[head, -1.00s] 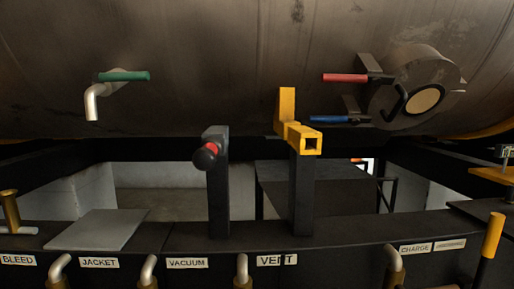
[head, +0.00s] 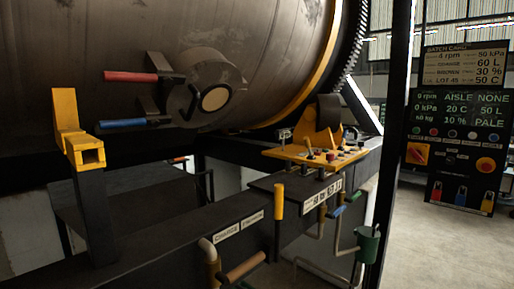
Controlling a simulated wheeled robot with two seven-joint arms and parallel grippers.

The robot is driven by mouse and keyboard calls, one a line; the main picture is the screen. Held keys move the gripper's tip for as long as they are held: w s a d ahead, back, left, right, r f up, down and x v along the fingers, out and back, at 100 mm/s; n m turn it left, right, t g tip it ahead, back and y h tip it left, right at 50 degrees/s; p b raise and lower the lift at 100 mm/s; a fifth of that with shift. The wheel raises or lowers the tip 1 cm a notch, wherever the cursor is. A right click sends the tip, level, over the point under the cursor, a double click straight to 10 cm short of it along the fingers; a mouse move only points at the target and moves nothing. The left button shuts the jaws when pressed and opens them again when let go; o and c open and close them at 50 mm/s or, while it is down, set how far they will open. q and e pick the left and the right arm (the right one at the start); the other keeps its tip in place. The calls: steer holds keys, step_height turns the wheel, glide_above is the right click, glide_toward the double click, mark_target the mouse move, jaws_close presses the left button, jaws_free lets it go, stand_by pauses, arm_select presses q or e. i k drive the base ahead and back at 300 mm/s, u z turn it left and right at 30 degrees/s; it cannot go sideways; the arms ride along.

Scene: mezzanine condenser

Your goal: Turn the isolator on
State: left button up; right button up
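A dark control panel (head: 455,150) stands at the right of the head view. On its left side is a yellow square plate with a red handle, which looks like the isolator (head: 417,154); its label and exact setting are too small to read. A round red button on yellow (head: 485,164) sits at the panel's right. Neither of my grippers is in view.
A large drum with red (head: 131,76) and blue (head: 122,125) handles fills the left. A yellow console (head: 308,154) and a dark rail with pipes, valves and a green bucket (head: 367,243) stand before the panel. A dark post (head: 393,130) rises between. Floor (head: 440,250) below the panel looks clear.

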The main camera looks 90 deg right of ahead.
mark_target(416, 153)
steer(key=z, duration=4)
steer(key=i, duration=0.6)
steer(key=u, duration=0.05)
